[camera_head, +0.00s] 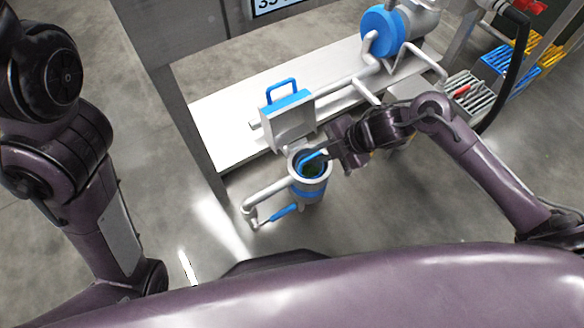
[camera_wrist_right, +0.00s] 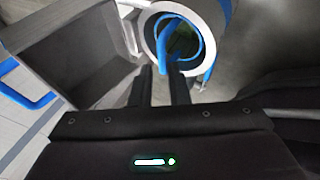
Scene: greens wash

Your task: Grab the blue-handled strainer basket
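The strainer basket sits inside a grey-white cylindrical housing (camera_head: 309,193) with a blue band. Its blue handle (camera_head: 313,155) arches over the open top, and the dark interior holds something green (camera_head: 312,171). In the right wrist view the handle (camera_wrist_right: 162,50) reaches down from the round mouth to between my fingertips. My right gripper (camera_head: 335,150) is at the right side of the housing's rim. In the wrist view its two dark fingers (camera_wrist_right: 161,78) stand a small gap apart, with no clear contact on the handle. My left arm is at the left; its gripper is out of view.
A grey lid with a blue handle (camera_head: 289,120) stands upright behind the housing. A pipe with a blue lever (camera_head: 284,212) is in front. A white bench (camera_head: 225,115), a blue-faced pump (camera_head: 382,32) and coloured racks (camera_head: 511,60) are behind. The floor at left is clear.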

